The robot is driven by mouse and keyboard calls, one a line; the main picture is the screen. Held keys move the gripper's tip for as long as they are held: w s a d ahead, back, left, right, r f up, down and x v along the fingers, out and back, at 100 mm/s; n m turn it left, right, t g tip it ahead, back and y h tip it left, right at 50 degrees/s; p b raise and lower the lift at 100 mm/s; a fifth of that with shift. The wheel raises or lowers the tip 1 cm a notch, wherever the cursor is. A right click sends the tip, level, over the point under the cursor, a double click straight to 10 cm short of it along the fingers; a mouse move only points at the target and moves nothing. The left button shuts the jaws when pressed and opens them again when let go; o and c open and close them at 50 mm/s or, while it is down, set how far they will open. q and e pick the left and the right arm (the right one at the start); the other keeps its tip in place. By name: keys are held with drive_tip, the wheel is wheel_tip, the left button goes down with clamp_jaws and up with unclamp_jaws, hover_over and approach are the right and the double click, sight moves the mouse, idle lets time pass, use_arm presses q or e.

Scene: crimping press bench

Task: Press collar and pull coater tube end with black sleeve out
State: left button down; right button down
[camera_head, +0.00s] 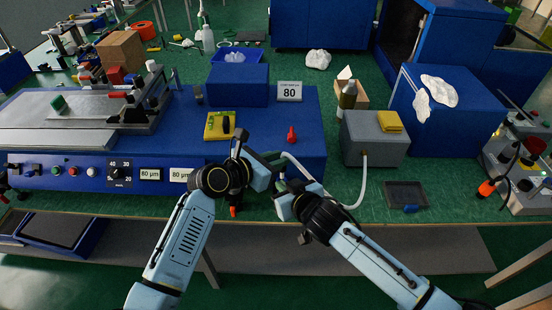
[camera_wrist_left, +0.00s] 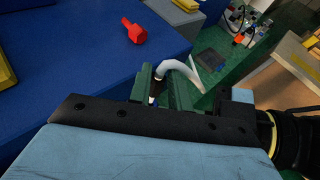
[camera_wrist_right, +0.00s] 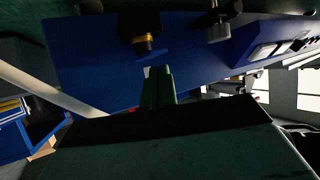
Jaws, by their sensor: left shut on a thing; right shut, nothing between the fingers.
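My left gripper (camera_head: 272,163) is shut on the white tube near the coater's front right corner. In the left wrist view the white tube (camera_wrist_left: 182,68) arches away from the green fingers (camera_wrist_left: 163,90), with a dark part, likely the black sleeve (camera_wrist_left: 157,77), at its end. My right gripper (camera_head: 283,190) is shut and empty, just below and right of the left one. In the right wrist view its closed fingertips (camera_wrist_right: 157,75) are apart from a black round fitting with a brass-coloured ring (camera_wrist_right: 143,40) at the blue coater (camera_wrist_right: 90,60). Whether the ring is the collar is unclear.
The tube runs to a grey box (camera_head: 375,140) with a yellow block on top. A red part (camera_head: 291,134) lies on the coater (camera_head: 300,110), near a yellow pad (camera_head: 219,125). A dark tray (camera_head: 406,195) lies on the green bench to the right.

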drive_tip(key=shift+r, duration=0.85)
drive_tip(key=v, duration=0.6)
drive_tip(key=shift+r, duration=0.1)
wheel_tip(320, 180, up, 5)
drive_tip(key=p, duration=0.5)
drive_tip(key=shift+r+p, duration=0.2)
drive_tip(key=shift+p, duration=0.1)
drive_tip(key=shift+f, duration=0.1)
